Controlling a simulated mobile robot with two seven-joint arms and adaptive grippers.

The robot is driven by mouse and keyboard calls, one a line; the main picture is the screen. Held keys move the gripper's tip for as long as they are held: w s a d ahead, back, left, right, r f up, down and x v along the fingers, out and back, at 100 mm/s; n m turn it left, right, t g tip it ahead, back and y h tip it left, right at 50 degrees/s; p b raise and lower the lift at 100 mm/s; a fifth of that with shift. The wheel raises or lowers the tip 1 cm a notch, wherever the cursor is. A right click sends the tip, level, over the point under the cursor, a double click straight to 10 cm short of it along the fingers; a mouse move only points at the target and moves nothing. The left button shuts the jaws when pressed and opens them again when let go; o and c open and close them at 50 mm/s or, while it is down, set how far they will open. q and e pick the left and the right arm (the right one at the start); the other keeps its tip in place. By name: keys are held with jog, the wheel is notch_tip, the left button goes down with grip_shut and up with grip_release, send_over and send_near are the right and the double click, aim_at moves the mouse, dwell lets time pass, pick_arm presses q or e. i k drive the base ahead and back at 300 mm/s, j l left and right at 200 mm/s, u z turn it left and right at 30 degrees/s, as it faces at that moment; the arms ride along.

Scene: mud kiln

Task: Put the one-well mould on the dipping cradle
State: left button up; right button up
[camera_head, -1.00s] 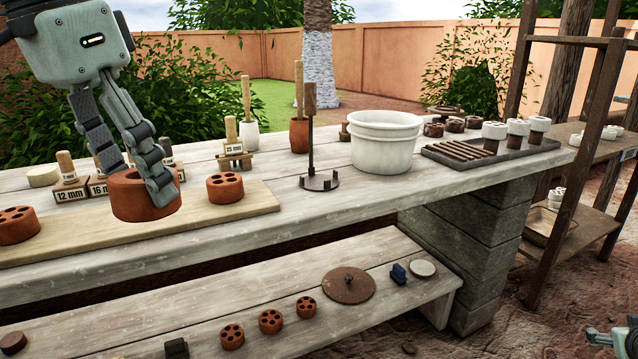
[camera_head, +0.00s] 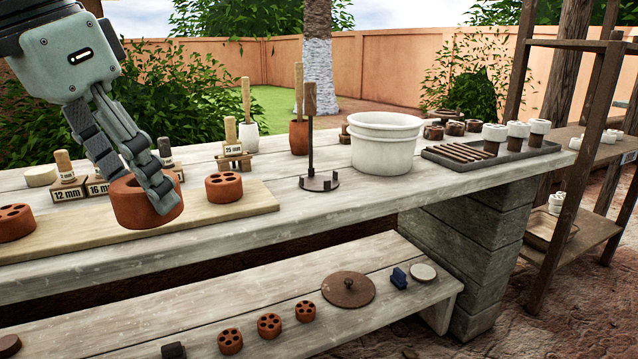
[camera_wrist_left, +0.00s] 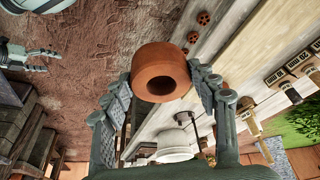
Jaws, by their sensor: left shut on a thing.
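The one-well mould (camera_head: 147,208), a thick terracotta ring, is held by my left gripper (camera_head: 145,190), whose fingers are shut on it. It is tilted over the front of the pale board. In the left wrist view the mould (camera_wrist_left: 160,72) sits between the two fingertips, its single round well facing the camera. The dipping cradle (camera_head: 319,184) stands on the bench to the right, apart from the mould. It has a dark open base, a thin upright rod and a wooden handle on top. My right gripper (camera_wrist_left: 36,60) shows only in the left wrist view, with its fingers apart.
Two many-holed moulds (camera_head: 223,186) (camera_head: 14,222) rest on the pale board (camera_head: 250,205). A white tub (camera_head: 385,150) stands right of the cradle, beside a dark tray (camera_head: 545,143). Marked blocks (camera_head: 68,190) stand behind the board. The lower shelf (camera_head: 200,300) holds small moulds and a lid.

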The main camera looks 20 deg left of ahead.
aim_at(319, 182)
jog(key=i+j, duration=0.15)
jog(key=i, duration=0.85)
